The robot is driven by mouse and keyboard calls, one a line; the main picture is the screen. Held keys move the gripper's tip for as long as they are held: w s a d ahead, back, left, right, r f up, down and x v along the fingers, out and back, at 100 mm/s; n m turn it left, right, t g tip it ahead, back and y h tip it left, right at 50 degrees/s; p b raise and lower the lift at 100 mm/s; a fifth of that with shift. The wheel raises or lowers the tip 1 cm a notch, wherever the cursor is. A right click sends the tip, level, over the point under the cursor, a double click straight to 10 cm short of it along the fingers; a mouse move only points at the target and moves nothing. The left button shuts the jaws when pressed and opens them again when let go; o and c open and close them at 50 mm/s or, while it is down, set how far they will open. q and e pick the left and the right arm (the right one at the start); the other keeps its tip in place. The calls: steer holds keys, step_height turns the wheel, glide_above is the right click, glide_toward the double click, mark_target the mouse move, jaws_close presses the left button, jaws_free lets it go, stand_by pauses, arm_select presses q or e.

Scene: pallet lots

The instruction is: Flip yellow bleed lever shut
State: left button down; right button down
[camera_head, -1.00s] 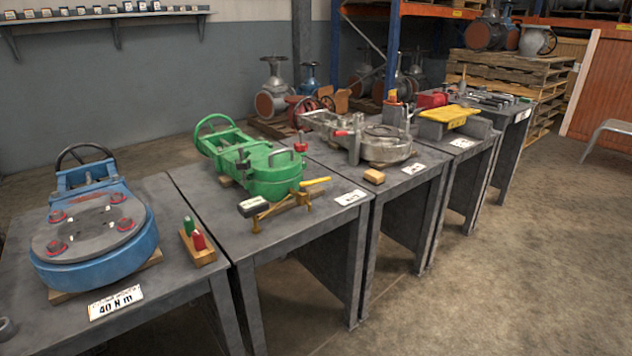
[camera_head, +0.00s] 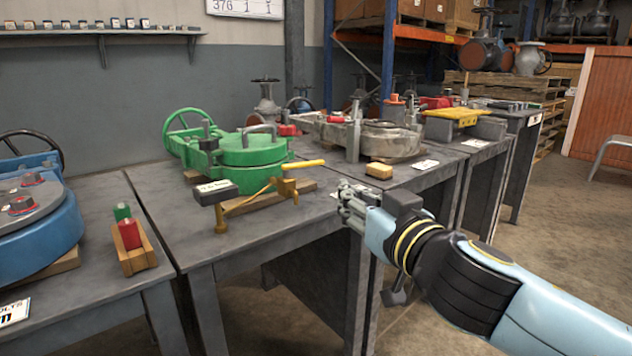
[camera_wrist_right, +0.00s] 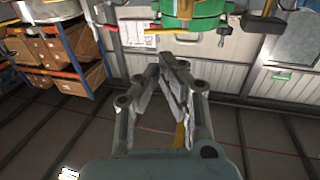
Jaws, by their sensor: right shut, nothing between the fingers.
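The yellow bleed lever (camera_head: 304,164) sticks out to the right, nearly level, from the top of a small brass valve fitting (camera_head: 287,188). The fitting stands on a wooden strip in front of the green valve (camera_head: 250,150), with a dark gauge box (camera_head: 216,192) at its left. My right gripper (camera_head: 346,203) comes in from the right, just right of and lower than the lever, apart from it. Its fingers are shut and empty; they also show together in the right wrist view (camera_wrist_right: 172,62). The green valve shows at the top there (camera_wrist_right: 195,18). My left gripper is out of view.
A small wooden block (camera_head: 379,170) and a white label card (camera_head: 425,165) lie on the table to the right. A wooden holder (camera_head: 137,258) with red and green pieces stands at the left, beside the blue valve (camera_head: 40,230). The table in front of the fitting is clear.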

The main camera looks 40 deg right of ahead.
mark_target(310, 165)
steer(key=w, duration=0.4)
steer(key=w+d, duration=0.1)
steer(key=w, duration=0.3)
steer(key=w+d+b, duration=0.1)
steer(key=w, duration=0.3)
steer(key=shift+d, duration=0.1)
steer(key=shift+w, duration=0.45)
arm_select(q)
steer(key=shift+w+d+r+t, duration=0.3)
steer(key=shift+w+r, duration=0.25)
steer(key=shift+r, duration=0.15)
arm_select(e)
steer(key=shift+d, duration=0.1)
